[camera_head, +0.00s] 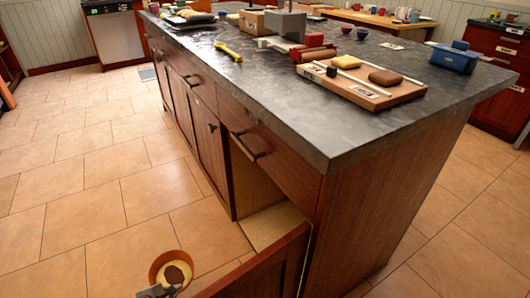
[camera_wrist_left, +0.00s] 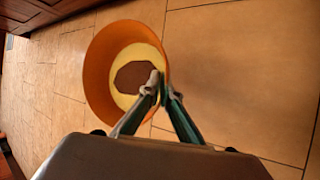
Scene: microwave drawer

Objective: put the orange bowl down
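The orange bowl (camera_head: 154,270) is at the bottom of the head view, in front of the kitchen island, with the tiled floor behind it. Its inside shows a pale yellow area with a brown patch in the middle. It also shows in the left wrist view (camera_wrist_left: 99,78). My left gripper (camera_head: 163,289) is at the bowl's near edge. In the left wrist view its fingers (camera_wrist_left: 163,92) are close together, one on each side of the bowl's rim, and look shut on it. How high the bowl is above the floor is hard to tell. My right gripper is not in view.
The island's dark countertop (camera_head: 290,110) has a free stretch along its front edge. A wooden board (camera_head: 365,95) with several items and a yellow-handled tool (camera_head: 228,52) lie on it. A cabinet door (camera_head: 262,272) stands open below, beside the bowl. The floor (camera_head: 90,200) at left is clear.

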